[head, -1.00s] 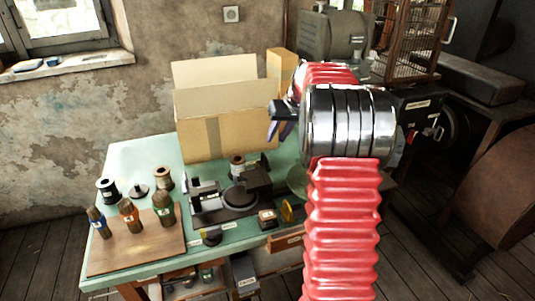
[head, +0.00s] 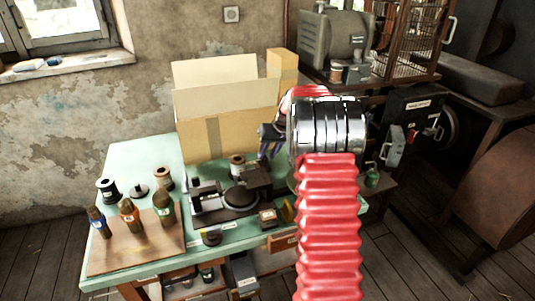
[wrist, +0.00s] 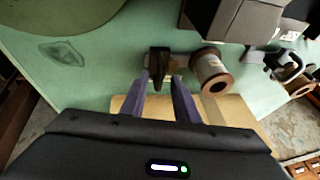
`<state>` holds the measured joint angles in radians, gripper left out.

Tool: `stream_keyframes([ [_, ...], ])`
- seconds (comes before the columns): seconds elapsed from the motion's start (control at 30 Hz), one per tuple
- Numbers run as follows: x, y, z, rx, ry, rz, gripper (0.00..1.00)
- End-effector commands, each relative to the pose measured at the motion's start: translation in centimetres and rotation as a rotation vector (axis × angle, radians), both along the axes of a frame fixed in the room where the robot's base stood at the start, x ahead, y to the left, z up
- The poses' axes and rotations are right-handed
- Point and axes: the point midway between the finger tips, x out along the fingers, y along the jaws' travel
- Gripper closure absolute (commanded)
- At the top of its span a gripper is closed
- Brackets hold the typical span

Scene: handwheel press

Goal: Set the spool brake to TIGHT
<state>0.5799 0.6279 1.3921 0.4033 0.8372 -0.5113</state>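The likely spool brake is a small dark upright lever (wrist: 158,58) on the green bench beside a brown-flanged spool (wrist: 210,72) in the wrist view. I cannot read its setting. My gripper (wrist: 161,80) is open, with one purple finger on each side of the lever's near end; contact cannot be told. In the head view my gripper (head: 268,148) is low over the back of the bench, just right of the spool (head: 237,166), and the lever is not clear there.
A cardboard box (head: 228,125) stands behind the bench machine (head: 240,198). Bottles stand on a wooden board (head: 150,248) at the left. A labelled black switch box (head: 412,112) is at the right. Bare bench shows at the left (head: 140,165).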

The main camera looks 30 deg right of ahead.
Motion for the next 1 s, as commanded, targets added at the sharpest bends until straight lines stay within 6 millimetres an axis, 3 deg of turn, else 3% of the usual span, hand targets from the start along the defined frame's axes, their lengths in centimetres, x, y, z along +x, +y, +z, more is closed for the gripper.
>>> stream_keyframes([
  [0.1, -0.01, -0.01, 0.03, 0.000, 0.000, 0.000, 0.73],
  [0.5, -0.05, -0.05, 0.04, 0.000, 0.000, -0.001, 1.00],
  [1.0, -0.05, 0.00, 0.06, 0.000, 0.000, -0.001, 1.00],
])
